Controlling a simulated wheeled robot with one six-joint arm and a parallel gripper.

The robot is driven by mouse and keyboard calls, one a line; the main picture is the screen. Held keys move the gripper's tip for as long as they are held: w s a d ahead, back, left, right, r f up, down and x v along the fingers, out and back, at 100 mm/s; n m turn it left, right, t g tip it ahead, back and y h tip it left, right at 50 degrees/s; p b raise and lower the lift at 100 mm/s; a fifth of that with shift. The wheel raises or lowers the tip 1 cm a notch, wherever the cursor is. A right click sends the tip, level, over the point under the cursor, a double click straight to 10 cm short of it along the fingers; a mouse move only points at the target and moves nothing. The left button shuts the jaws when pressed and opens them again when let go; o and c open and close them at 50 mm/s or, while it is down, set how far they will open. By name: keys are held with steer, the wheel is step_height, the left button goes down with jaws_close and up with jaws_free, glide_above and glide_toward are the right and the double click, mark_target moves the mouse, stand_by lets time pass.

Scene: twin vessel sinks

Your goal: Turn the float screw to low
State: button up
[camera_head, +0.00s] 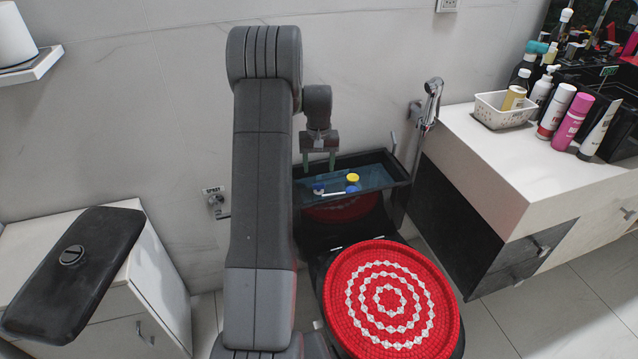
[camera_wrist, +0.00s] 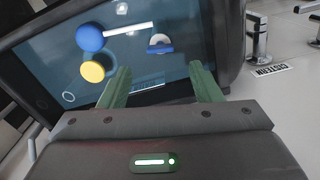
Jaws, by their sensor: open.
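The open black cistern (camera_head: 402,182) holds blue water. In it are a yellow round cap (camera_head: 352,177), a blue round part (camera_head: 353,188), a white rod (camera_head: 334,194) and a small blue-and-white part (camera_head: 318,188). The wrist view shows the yellow cap (camera_wrist: 92,71), the blue round part (camera_wrist: 89,37) at one end of the white rod (camera_wrist: 130,28), and the blue-and-white part (camera_wrist: 160,44). I cannot tell for certain which is the float screw. My gripper (camera_head: 319,160) is open and empty above the cistern; its green fingers (camera_wrist: 160,70) point down toward the blue-and-white part, apart from it.
The red patterned toilet lid (camera_head: 425,312) is in front of the cistern. The black cistern lid (camera_head: 95,280) lies on the white cabinet (camera_head: 160,300) at left. A hand sprayer (camera_head: 430,105) is on the wall at right, beside a counter (camera_head: 500,150) with bottles.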

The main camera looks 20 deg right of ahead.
mark_target(319, 187)
step_height(319, 187, down, 7)
steer(key=shift+b, duration=0.4)
steer(key=c, duration=1)
